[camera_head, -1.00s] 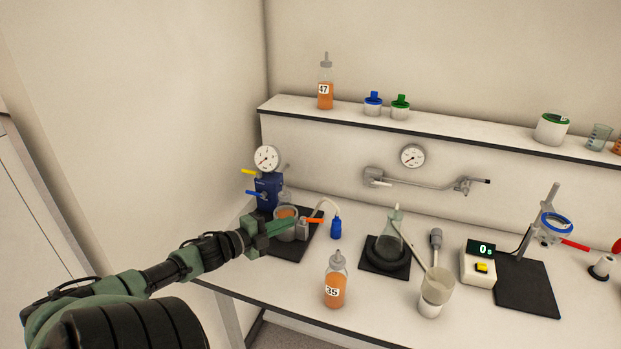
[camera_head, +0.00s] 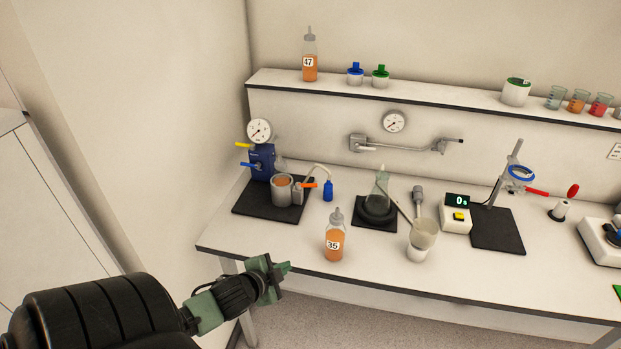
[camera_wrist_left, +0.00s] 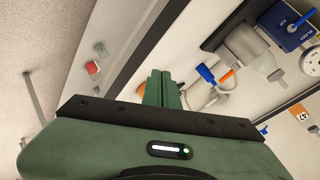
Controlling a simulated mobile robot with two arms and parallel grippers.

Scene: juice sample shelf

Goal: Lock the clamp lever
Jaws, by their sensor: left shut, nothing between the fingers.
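A short orange lever (camera_head: 309,184) sits on a small grey fitting beside the grey cup (camera_head: 281,190) on the black mat, at the blue gauge unit (camera_head: 262,162). In the head view it points right, roughly level. It also shows in the left wrist view (camera_wrist_left: 226,79), near a pale hose with a blue end. I cannot tell from these frames whether it is locked. My left gripper (camera_head: 285,266) is shut and empty, near the table's front edge and well apart from the lever. In the left wrist view its fingers (camera_wrist_left: 162,88) are together. My right gripper is not in view.
An orange-filled bottle marked 35 (camera_head: 334,244) stands near the front edge, between gripper and flask (camera_head: 380,190). A cup (camera_head: 421,242), timer (camera_head: 456,220) and stand (camera_head: 504,177) are further right. A shelf (camera_head: 430,104) runs behind. The front-left tabletop is clear.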

